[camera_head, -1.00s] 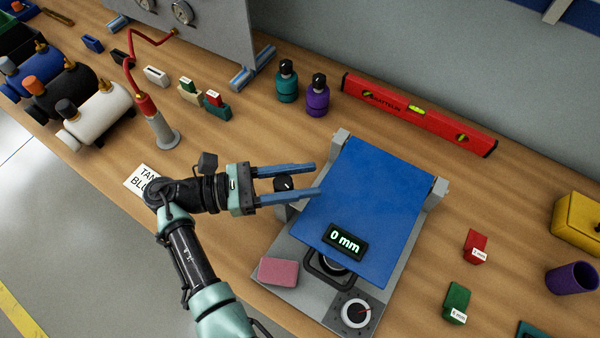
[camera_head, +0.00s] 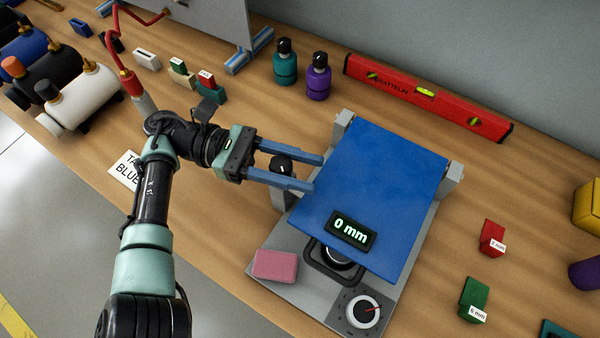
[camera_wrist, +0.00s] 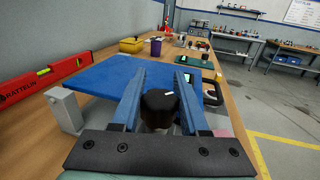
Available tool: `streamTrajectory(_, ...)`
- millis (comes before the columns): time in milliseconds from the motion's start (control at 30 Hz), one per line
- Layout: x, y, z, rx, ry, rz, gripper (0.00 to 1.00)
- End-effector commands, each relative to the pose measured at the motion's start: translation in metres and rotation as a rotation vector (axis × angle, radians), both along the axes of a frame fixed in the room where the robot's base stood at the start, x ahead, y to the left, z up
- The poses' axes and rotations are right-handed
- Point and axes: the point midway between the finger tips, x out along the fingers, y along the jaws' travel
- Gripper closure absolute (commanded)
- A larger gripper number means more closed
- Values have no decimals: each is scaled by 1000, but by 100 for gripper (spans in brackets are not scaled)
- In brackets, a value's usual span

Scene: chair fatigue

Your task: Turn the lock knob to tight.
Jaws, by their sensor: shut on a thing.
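The lock knob (camera_head: 281,164) is a dark round knob with a small white mark, at the left side of the blue-topped fixture (camera_head: 372,190). My gripper (camera_head: 317,174) reaches over it from the left, with its two blue fingers on either side of the knob and their tips past it by the blue plate. In the wrist view the knob (camera_wrist: 160,104) sits between the fingers, and my gripper (camera_wrist: 160,72) is shut on it. The fixture's display (camera_head: 349,231) reads 0 mm. The knob's tight marking cannot be read.
A dial with a red pointer (camera_head: 363,311) is at the fixture's front. A pink block (camera_head: 275,265) lies on its front left corner. Teal (camera_head: 285,65) and purple (camera_head: 318,78) bottles and a red level (camera_head: 430,95) stand behind. Red and green labelled blocks are at right.

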Motion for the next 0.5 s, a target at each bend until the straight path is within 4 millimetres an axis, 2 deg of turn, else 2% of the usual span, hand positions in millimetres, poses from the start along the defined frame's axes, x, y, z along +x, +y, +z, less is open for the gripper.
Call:
streamTrajectory(33, -1, 1, -9, 5, -3, -26, 100)
streamTrajectory(500, -5, 1, -4, 3, 0, -160, 100)
